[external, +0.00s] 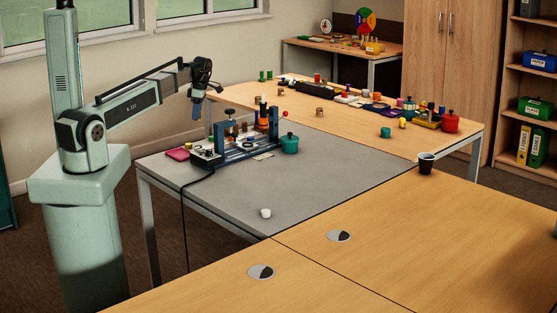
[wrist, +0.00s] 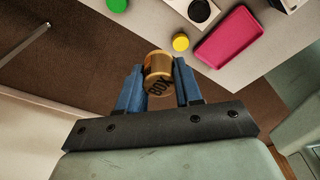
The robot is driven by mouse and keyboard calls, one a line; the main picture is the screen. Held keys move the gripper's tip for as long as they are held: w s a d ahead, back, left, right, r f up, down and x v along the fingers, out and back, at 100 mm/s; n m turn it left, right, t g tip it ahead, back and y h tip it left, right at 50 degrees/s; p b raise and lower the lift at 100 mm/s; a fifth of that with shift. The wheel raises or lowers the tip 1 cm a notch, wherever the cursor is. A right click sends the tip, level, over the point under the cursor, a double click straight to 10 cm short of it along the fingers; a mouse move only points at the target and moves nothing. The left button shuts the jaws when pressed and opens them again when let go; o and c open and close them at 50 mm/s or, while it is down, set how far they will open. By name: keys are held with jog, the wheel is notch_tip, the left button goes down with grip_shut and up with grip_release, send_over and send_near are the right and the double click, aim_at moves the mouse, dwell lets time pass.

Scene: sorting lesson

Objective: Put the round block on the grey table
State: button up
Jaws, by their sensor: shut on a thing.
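My gripper (wrist: 159,90) is shut on a round block (wrist: 158,64), a tan-brown cylinder with dark letters reading "BOX". Its blue fingers press the block from both sides. In the external view my gripper (external: 197,108) hangs in the air past the far left edge of the grey table (external: 225,200), and the block cannot be made out there. In the wrist view the block is seen against the brown floor, with the grey table (wrist: 267,70) beyond it to the upper right.
A pink tray (external: 178,154), a blue-framed rig (external: 240,152) and a teal pot (external: 290,145) stand at the grey table's back. A small white cylinder (external: 265,213) stands near its front. The table's middle is clear.

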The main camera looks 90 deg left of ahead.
jog(key=shift+f, duration=5.3)
jog(key=shift+f, duration=0.1)
jog(key=o, duration=1)
notch_tip(320, 180, up, 12)
jog(key=w, duration=0.1)
jog(key=shift+w, duration=0.4)
